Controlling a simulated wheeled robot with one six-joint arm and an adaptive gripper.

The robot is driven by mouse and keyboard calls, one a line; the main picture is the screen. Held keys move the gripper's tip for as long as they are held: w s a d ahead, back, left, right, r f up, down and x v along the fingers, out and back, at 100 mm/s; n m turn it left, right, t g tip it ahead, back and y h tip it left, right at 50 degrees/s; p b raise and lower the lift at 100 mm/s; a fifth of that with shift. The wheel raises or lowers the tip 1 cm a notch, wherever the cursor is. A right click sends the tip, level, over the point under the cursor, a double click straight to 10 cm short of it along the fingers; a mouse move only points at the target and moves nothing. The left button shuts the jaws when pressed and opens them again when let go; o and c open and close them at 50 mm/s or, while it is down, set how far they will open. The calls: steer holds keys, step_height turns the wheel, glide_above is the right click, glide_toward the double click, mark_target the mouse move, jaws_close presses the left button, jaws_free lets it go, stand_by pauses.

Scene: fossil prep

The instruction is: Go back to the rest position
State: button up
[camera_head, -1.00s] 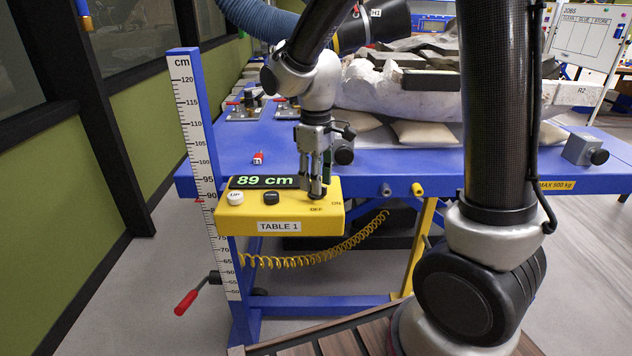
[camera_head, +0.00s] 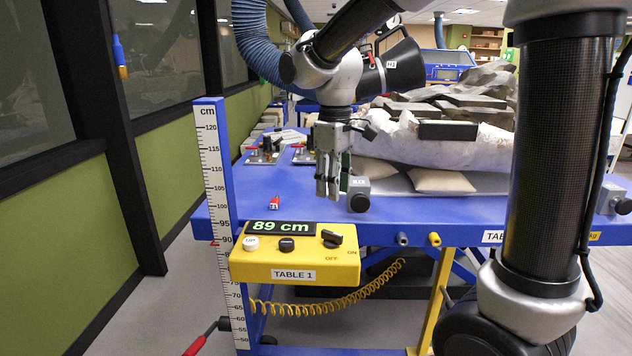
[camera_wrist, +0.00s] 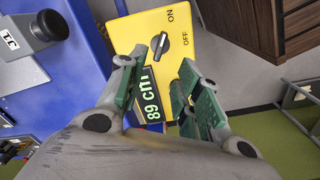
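My gripper (camera_head: 328,192) hangs fingers down above the yellow TABLE 1 control box (camera_head: 295,268), clear of it. In the wrist view the green-padded fingers of my gripper (camera_wrist: 158,72) stand apart, with nothing held between them. The box carries a black ON/OFF knob (camera_head: 332,239), which also shows in the wrist view (camera_wrist: 160,46) beyond the fingertips. The box has a white UP button (camera_head: 251,243), a black button (camera_head: 287,245) and a green display (camera_head: 281,227) reading 89 cm.
A height scale (camera_head: 215,180) stands at the box's left. A black nozzle (camera_head: 395,70) with a blue hose is close behind my arm.

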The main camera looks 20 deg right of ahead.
steer(key=s+d+r+m+t, duration=0.1)
steer(key=s+d+m+t, duration=0.1)
steer(key=s+d+m, duration=0.2)
steer(key=s+d+r+m+t, duration=0.2)
steer(key=s+d+m, duration=0.2)
steer(key=s+d, duration=0.7)
steer(key=s, duration=0.4)
steer(key=shift+m, duration=0.3)
